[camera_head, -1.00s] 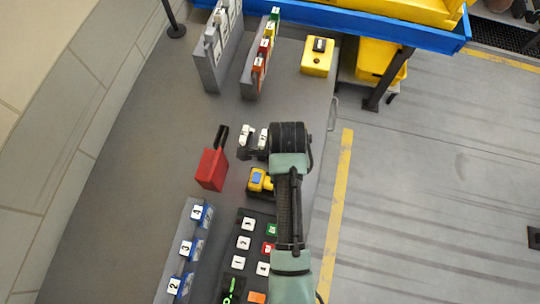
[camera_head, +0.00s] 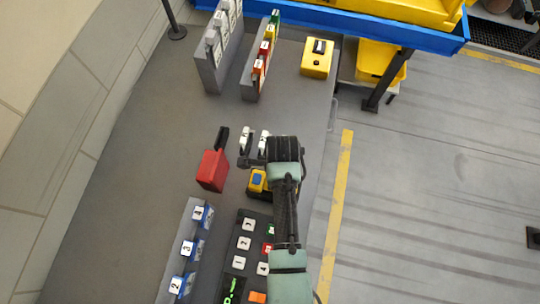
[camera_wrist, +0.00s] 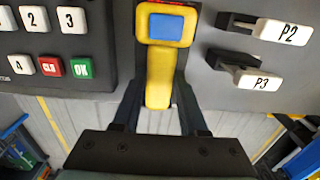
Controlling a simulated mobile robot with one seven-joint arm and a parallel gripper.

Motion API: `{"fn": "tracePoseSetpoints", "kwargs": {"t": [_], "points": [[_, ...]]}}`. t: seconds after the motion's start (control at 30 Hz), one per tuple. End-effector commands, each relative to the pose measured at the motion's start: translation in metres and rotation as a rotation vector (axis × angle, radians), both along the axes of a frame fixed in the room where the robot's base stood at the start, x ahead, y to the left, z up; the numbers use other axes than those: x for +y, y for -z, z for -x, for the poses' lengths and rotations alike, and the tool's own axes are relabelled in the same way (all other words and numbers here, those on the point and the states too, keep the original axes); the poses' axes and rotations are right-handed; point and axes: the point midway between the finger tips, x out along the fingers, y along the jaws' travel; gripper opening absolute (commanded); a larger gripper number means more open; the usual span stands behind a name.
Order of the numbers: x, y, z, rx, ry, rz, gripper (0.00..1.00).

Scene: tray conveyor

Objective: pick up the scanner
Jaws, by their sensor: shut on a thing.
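The scanner (camera_head: 258,181) is yellow with a blue face and sits at its dark holder, just above the keypad in the head view. In the wrist view the scanner (camera_wrist: 160,55) shows at the top centre, its yellow handle pointing down between the dark fingers. My gripper (camera_wrist: 160,98) is shut on that handle, one finger on each side. In the head view the wrist covers the fingers and part of the scanner. I cannot tell whether the scanner has left the holder.
The keypad (camera_head: 246,243) lies close beside the scanner. Levers P2 (camera_wrist: 281,31) and P3 (camera_wrist: 258,80) stand on its other side. A red block (camera_head: 212,170) with a black handle and a rack with blue numbered pieces (camera_head: 186,249) are nearby. Open floor lies right.

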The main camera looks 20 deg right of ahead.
Motion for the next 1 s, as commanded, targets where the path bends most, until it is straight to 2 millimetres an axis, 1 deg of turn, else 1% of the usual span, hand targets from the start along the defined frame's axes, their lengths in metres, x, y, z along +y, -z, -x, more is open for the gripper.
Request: {"fn": "tracePoseSetpoints", "kwargs": {"t": [0.03,0.07,0.1,0.43,0.57,0.67,0.9,1.0], "points": [[0.0,0.0,0.0,0.0,0.0,0.0,0.07],[0.0,0.0,0.0,0.0,0.0,0.0,0.02],[0.0,0.0,0.0,0.0,0.0,0.0,0.0],[0.0,-0.001,0.0,-0.001,0.0,0.0,0.0],[0.0,-0.007,-0.001,-0.003,0.0,0.001,0.0],[0.0,-0.02,-0.001,-0.005,0.0,0.001,0.0],[-0.001,-0.065,-0.002,-0.006,0.0,0.002,0.0],[0.0,-0.082,-0.002,-0.005,0.001,0.001,0.0]]}}
